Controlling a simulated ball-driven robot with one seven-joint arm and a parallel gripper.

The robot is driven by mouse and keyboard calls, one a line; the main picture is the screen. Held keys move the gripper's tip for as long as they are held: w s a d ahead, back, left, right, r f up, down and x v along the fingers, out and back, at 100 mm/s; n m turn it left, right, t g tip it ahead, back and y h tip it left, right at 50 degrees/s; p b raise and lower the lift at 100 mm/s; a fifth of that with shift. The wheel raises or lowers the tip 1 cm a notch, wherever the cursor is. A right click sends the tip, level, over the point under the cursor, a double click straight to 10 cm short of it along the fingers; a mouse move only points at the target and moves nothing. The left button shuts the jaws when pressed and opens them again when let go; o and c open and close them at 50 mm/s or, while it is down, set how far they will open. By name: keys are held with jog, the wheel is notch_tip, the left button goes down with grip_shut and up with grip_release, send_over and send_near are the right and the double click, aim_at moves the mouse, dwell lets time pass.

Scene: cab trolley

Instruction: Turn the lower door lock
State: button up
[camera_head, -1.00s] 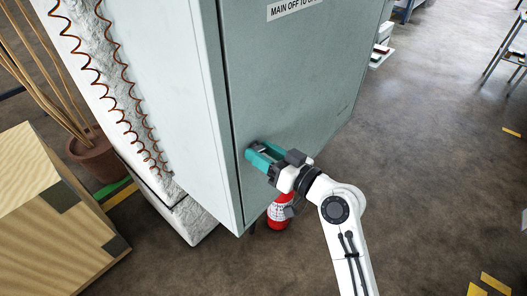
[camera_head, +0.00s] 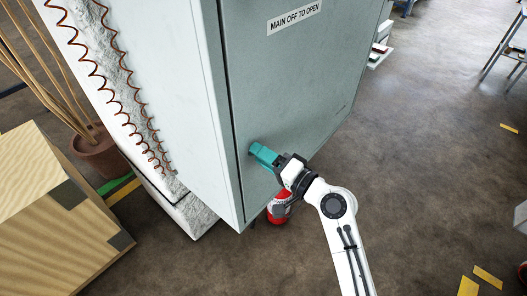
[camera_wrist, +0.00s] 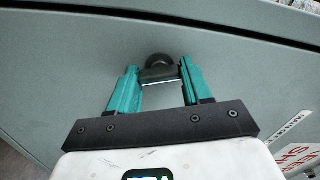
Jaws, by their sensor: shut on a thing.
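The lower door lock (camera_wrist: 159,70) shows in the wrist view as a small dark round piece with a grey metal bar, on the grey-green cabinet door (camera_head: 300,80). My gripper (camera_wrist: 158,78) has its two teal fingers on either side of the bar, shut on the lock. In the head view my gripper (camera_head: 258,152) touches the lower part of the door near its left edge and hides the lock there. The door looks closed.
A red object (camera_head: 279,209) stands on the floor below my gripper. A wooden crate (camera_head: 50,215) and a potted plant (camera_head: 97,150) are at the left. The floor (camera_head: 430,150) to the right is mostly clear.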

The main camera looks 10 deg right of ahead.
jog(key=shift+m+p, duration=0.85)
jog(key=shift+m, duration=0.85)
jog(key=o, duration=1.1)
jog(key=shift+c, duration=0.2)
jog(key=b+v, duration=0.2)
jog(key=v, duration=0.9)
jog(key=shift+w, duration=0.1)
